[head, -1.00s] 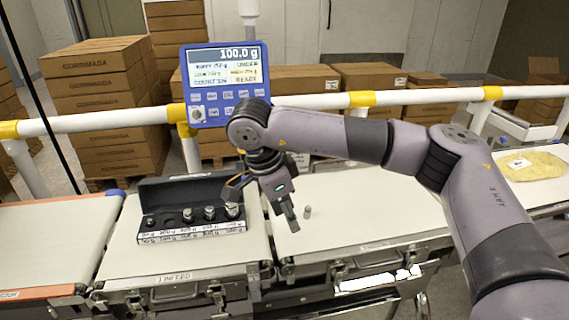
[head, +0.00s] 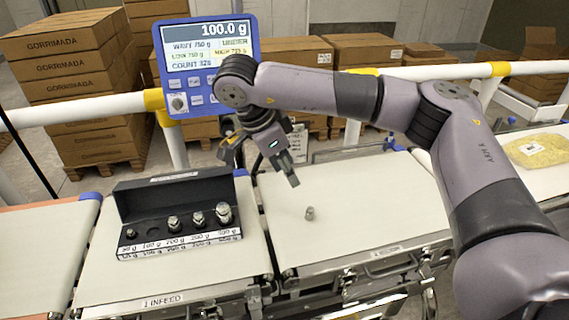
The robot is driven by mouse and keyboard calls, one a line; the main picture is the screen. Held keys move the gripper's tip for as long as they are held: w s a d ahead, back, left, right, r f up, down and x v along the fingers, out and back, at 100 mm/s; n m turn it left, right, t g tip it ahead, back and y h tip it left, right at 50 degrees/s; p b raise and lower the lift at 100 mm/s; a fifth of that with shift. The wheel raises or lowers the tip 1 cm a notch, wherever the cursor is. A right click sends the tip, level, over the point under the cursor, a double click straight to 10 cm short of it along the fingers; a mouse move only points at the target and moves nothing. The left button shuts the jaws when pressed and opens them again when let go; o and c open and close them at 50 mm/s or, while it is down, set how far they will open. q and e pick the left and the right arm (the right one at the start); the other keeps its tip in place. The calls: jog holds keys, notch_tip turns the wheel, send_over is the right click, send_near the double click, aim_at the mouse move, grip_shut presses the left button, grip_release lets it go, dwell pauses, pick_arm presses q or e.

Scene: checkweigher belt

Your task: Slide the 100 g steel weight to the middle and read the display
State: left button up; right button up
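The small steel weight (head: 309,213) stands upright and alone on the pale belt section (head: 372,208) right of the infeed. The display (head: 205,60) on its blue panel reads 100.0 g, with a COUNT line and UNDER below. My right gripper (head: 291,178) points down behind and slightly left of the weight, apart from it. Its fingers overlap at this angle, so their opening is unclear; no held object shows. My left gripper is not in view.
An open black weight case (head: 180,249) with several steel weights sits on the infeed belt (head: 215,280). A white rail with yellow joints (head: 488,69) runs behind the belts. A yellowish bag (head: 538,152) lies at far right. Cartons stand behind.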

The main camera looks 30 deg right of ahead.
jog(key=p, duration=0.1)
send_near(309, 209)
pick_arm(q)
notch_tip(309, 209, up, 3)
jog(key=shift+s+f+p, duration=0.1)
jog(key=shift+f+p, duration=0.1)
jog(key=shift+p, duration=0.65)
pick_arm(e)
jog(key=x, duration=0.9)
jog(key=shift+d+f, duration=0.1)
jog(key=shift+f, duration=0.25)
grip_shut()
